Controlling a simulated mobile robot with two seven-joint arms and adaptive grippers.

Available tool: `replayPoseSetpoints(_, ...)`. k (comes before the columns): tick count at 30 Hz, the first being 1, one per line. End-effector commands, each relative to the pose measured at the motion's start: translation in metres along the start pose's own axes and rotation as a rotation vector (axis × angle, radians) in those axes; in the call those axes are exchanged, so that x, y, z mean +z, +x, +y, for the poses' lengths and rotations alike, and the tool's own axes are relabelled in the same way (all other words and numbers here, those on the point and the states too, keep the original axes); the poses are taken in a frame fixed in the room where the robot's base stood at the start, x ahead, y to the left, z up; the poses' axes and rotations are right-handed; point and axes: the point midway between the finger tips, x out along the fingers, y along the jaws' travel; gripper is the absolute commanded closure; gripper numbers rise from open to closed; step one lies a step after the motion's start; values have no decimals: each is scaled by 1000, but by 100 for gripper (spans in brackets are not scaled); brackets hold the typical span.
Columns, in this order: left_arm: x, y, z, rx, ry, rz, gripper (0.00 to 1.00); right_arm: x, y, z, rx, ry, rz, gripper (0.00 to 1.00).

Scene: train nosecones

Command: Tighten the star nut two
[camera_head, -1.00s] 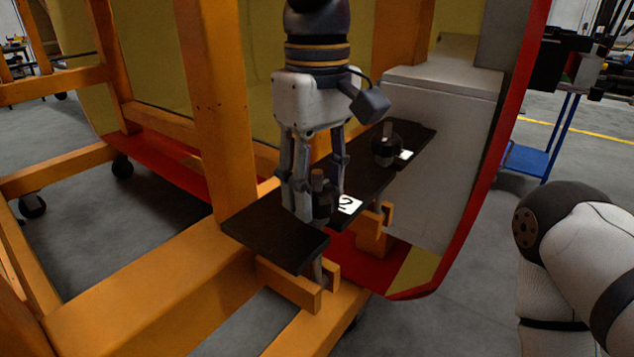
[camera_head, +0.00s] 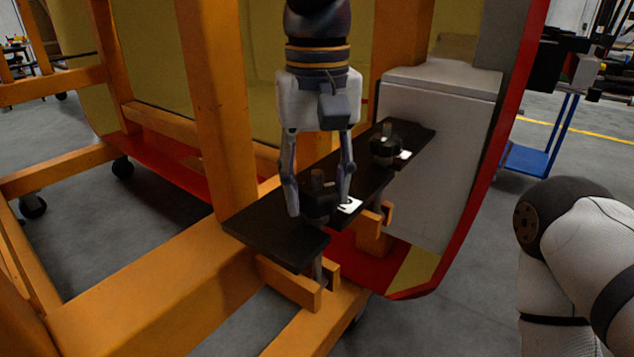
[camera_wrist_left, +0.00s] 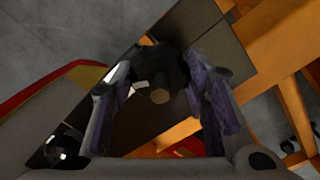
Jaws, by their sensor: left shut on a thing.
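Star nut two (camera_head: 318,203) is a black knob on a threaded stud, seated on a black plate (camera_head: 270,240) beside a white label. My left gripper (camera_head: 320,208) points down over it, with one finger on each side of the knob, shut on it. In the left wrist view the dark star nut (camera_wrist_left: 160,72) and its round stud end lie between the two fingers (camera_wrist_left: 160,95). A second black star nut (camera_head: 386,150) stands farther back on the plate, next to another white label. My right gripper is not in view.
An orange frame (camera_head: 215,110) surrounds the plate, with a thick upright just left of my gripper. A grey box (camera_head: 440,130) and a red-edged shell (camera_head: 490,190) stand on the right. A blue cart (camera_head: 530,158) is beyond.

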Motion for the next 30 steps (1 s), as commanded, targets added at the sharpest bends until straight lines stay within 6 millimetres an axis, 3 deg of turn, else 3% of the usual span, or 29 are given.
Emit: replayPoseSetpoints(30,0,0,1,-1,964,1,86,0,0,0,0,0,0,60)
